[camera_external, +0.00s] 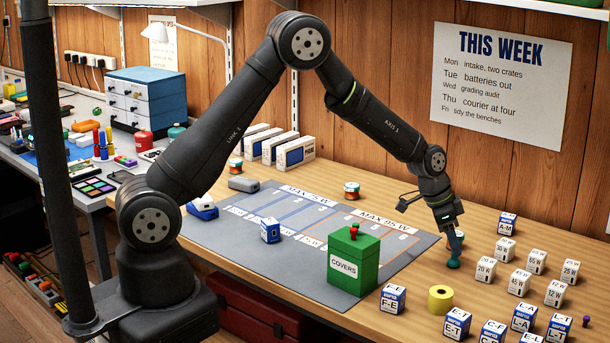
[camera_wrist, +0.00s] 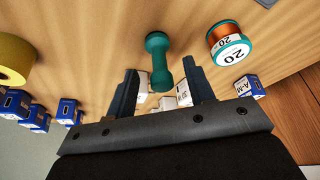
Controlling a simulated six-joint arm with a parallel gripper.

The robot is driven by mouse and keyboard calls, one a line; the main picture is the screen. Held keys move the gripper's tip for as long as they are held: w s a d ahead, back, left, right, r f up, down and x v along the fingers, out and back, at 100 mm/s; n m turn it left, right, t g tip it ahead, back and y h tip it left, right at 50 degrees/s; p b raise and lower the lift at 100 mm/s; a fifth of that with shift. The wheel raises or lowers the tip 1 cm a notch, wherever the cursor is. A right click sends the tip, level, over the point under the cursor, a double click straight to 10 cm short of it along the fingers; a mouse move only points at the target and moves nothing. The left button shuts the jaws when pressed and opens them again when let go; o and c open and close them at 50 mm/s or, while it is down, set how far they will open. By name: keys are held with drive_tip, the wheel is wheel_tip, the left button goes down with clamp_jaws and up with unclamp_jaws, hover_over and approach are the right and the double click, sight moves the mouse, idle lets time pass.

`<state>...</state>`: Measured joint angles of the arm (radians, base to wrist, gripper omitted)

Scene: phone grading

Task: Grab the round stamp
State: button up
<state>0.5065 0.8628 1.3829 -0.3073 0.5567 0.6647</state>
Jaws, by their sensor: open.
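The round stamp, a teal piece with a narrow waist and rounded ends, stands on the wooden bench in the external view (camera_external: 453,262), just under my gripper (camera_external: 448,236). In the wrist view the stamp (camera_wrist: 157,48) shows at the top centre, its near end reaching between the two dark fingers. My gripper (camera_wrist: 160,75) is open, with a finger on each side of the stamp and visible gaps. I cannot tell how far the fingertips are above the bench.
A copper-wire spool marked 20 (camera_wrist: 229,45) stands close to the right finger. A yellow roll (camera_external: 440,299), a green COVERS box (camera_external: 353,262) and several small adapter boxes (camera_external: 392,299) stand around. The grey mat (camera_external: 300,285) lies to the left.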

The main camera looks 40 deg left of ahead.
drive_tip(key=shift+x, duration=1.35)
drive_tip(key=shift+c, duration=0.2)
drive_tip(key=c, duration=1)
drive_tip(key=shift+r, duration=0.15)
